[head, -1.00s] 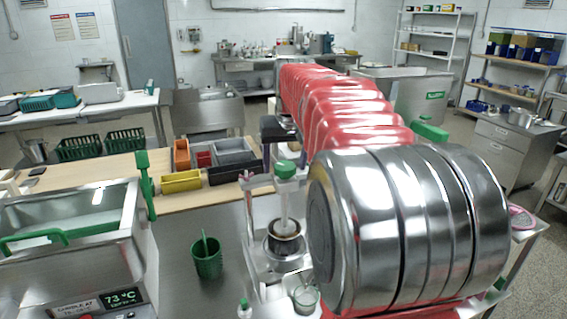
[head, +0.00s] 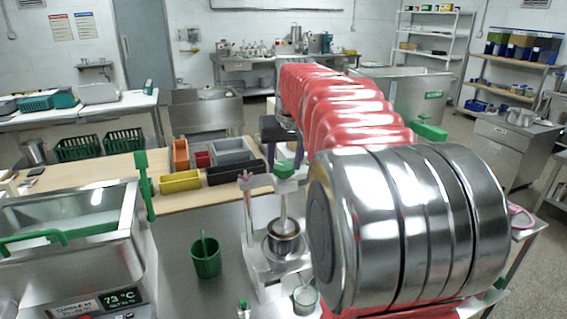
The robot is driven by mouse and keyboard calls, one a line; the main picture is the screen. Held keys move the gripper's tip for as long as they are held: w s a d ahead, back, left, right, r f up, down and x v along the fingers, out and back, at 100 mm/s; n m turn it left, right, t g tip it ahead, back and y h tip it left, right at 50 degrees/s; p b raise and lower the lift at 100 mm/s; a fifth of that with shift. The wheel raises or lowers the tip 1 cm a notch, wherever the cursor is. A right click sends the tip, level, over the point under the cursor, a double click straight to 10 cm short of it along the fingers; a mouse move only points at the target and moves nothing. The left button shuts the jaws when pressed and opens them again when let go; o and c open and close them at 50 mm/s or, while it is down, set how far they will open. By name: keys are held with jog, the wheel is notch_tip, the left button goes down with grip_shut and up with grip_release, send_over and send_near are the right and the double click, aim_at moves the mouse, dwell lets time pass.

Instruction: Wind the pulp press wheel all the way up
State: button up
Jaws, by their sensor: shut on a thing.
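The pulp press (head: 262,262) stands on the steel table, just left of my arm's large silver joint. It has a metal frame, an upright rod and a round pot (head: 283,238) beneath. A green wheel or knob (head: 284,169) sits at the rod's top.
A green cup (head: 206,260) with a stick stands left of the press. A glass beaker (head: 305,298) is close in front of it. Yellow (head: 181,181), orange and grey bins lie behind. A steel bath (head: 70,235) with green handles fills the left.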

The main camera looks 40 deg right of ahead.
jog(key=shift+n, duration=0.3)
jog(key=n+y, duration=0.1)
jog(key=n, duration=0.2)
jog(key=n+y, duration=0.1)
jog(key=n, duration=0.2)
jog(key=shift+d+t+y, duration=0.2)
jog(key=shift+t+y, duration=0.1)
jog(key=n+y, duration=0.1)
jog(key=n, duration=0.2)
jog(key=shift+w+d+n, duration=0.1)
jog(key=shift+d+n, duration=0.05)
jog(key=shift+n, duration=0.25)
jog(key=n+g+y, duration=0.1)
jog(key=n, duration=0.2)
jog(key=shift+w+n, duration=0.1)
jog(key=shift+n, duration=0.2)
jog(key=n+g, duration=0.1)
jog(key=n, duration=0.2)
jog(key=n+g+y, duration=0.1)
jog(key=n, duration=0.2)
jog(key=shift+w+d+g, duration=0.15)
jog(key=shift+d+g, duration=0.05)
jog(key=shift+g, duration=0.1)
jog(key=n, duration=0.2)
jog(key=n+g, duration=0.1)
jog(key=n, duration=0.1)
jog(key=shift+w+g+y, duration=0.15)
jog(key=shift+g+y, duration=0.15)
jog(key=shift+n, duration=0.5)
jog(key=shift+f, duration=0.15)
